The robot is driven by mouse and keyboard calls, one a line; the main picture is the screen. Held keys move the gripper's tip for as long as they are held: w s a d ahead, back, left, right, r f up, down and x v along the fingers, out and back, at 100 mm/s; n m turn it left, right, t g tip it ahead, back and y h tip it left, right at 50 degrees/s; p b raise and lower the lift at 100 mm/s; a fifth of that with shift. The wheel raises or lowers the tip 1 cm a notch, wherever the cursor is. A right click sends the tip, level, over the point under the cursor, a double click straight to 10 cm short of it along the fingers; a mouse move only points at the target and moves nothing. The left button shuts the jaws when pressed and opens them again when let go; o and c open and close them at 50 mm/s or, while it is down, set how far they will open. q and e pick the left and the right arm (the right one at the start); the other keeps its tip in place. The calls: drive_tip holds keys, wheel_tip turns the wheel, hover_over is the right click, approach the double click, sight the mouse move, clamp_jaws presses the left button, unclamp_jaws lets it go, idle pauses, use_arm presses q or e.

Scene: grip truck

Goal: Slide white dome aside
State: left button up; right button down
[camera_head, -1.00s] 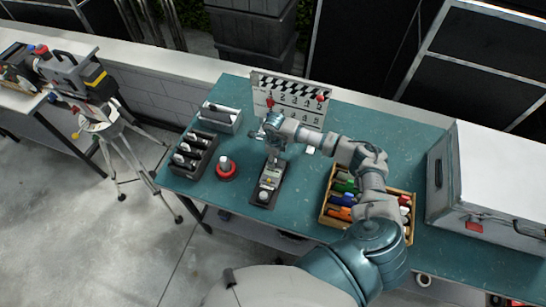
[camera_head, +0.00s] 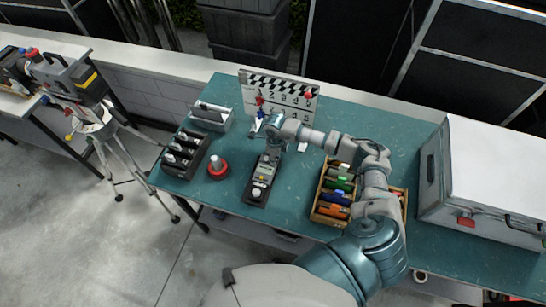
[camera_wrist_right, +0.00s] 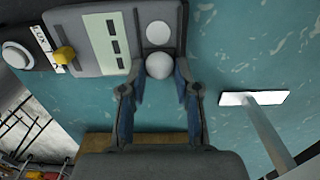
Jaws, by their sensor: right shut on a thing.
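A grey meter (camera_head: 262,175) with a display lies on the teal table. In the right wrist view its body (camera_wrist_right: 95,40) shows a pale panel, a yellow knob and a white round part at the far left end. The white dome (camera_wrist_right: 159,65) is a small ball at the other end, beside a flat white disc (camera_wrist_right: 158,33). My right gripper (camera_wrist_right: 159,80) is shut on the white dome, one finger on each side. In the head view the right gripper (camera_head: 271,143) is over the meter's far end and hides the dome. My left gripper is not in view.
A clapperboard (camera_head: 279,96) stands behind the meter. A red button (camera_head: 218,167), a dark tray (camera_head: 185,154) and a grey box (camera_head: 211,117) are to the left. A wooden crate of coloured items (camera_head: 335,190) and a large metal case (camera_head: 480,180) are to the right.

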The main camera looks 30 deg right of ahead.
drive_tip(key=c, duration=1)
unclamp_jaws()
drive_tip(key=shift+w+d, duration=0.1)
drive_tip(key=shift+d, duration=0.05)
drive_tip(key=shift+o, duration=0.9)
drive_tip(key=shift+w+a+f, duration=0.1)
drive_tip(key=shift+a, duration=0.3)
drive_tip(key=shift+a+r, duration=0.25)
drive_tip(key=shift+a, duration=0.15)
drive_tip(key=shift+r, duration=0.3)
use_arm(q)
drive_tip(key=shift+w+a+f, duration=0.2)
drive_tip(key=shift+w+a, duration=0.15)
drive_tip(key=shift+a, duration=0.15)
use_arm(e)
wheel_tip(320, 180, up, 11)
drive_tip(key=shift+a+r, duration=0.15)
drive_tip(key=shift+a, duration=0.05)
drive_tip(key=shift+w, duration=0.1)
